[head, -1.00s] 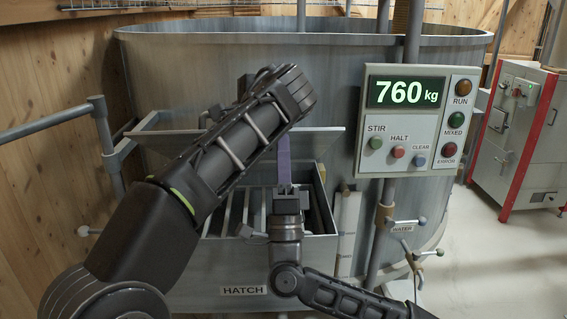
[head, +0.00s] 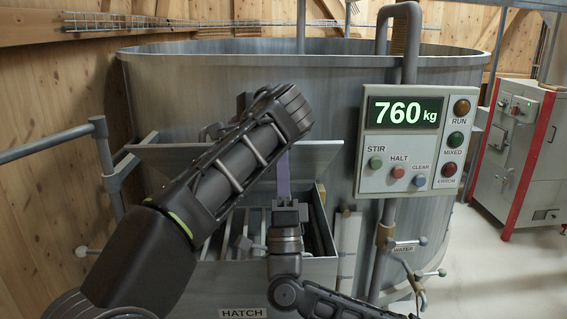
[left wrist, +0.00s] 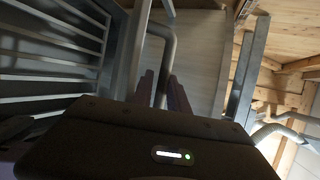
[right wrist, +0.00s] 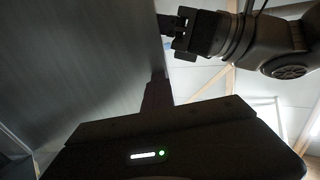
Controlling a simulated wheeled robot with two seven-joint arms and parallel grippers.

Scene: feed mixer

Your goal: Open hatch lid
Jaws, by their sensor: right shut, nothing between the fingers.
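The hatch box (head: 325,272), labelled HATCH, is on the mixer's front, with bars visible inside its opening. A broad grey panel (head: 318,155), apparently the lid, stands tilted up at the back of the opening. My left arm crosses in front and hides part of it and the left gripper. In the left wrist view, the left gripper (left wrist: 163,92) has its fingers apart beside a bent grey bar (left wrist: 168,45); whether they grip it is unclear. My right gripper (head: 283,170) is shut and empty, pointing up before the panel. In the right wrist view, its fingers (right wrist: 157,90) are near a large grey sheet (right wrist: 80,60).
A control box (head: 410,140) reading 760 kg is mounted right of the hatch. Valve handles (head: 405,245) stick out below it. A grey rail (head: 60,140) stands at the left by the wooden wall. A red and grey cabinet (head: 512,150) stands at the far right, with clear floor before it.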

